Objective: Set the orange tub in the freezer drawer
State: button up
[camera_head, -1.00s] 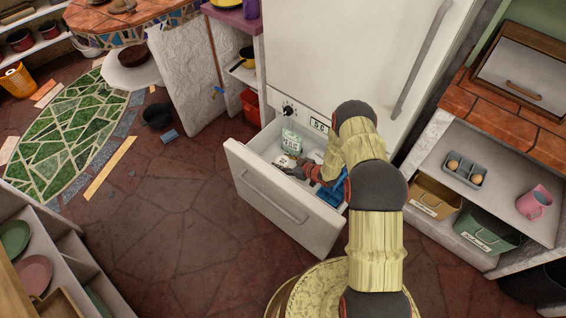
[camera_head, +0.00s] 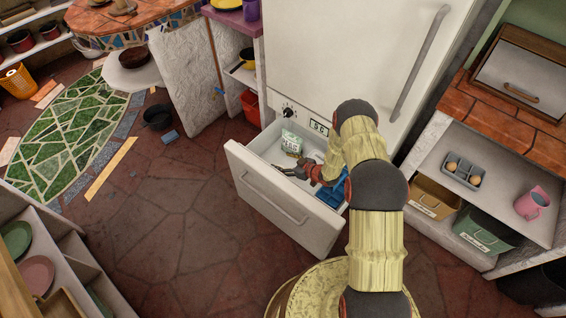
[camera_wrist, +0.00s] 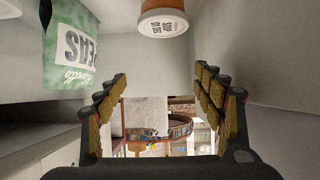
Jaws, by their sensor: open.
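The orange tub (camera_wrist: 163,22), with a white printed face, shows at the top edge of the wrist view, partly cut off. It is beyond my fingertips and apart from them. My gripper (camera_wrist: 160,80) is open with nothing between its fingers. In the head view my gripper (camera_head: 284,169) is over the pulled-out freezer drawer (camera_head: 272,200). The tub is too small and hidden by my gripper to make out clearly in the head view.
A green and white peas bag (camera_head: 291,142) stands in the back of the drawer; it also shows in the wrist view (camera_wrist: 70,45). A blue item (camera_head: 335,191) lies at the drawer's right. A shelf unit with a pink mug (camera_head: 531,204) is at right.

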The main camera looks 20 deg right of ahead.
jog(key=p+v, duration=0.3)
jog(key=v, duration=0.8)
jog(key=shift+s+d, duration=0.2)
jog(key=shift+s, duration=0.1)
jog(key=shift+r, duration=0.1)
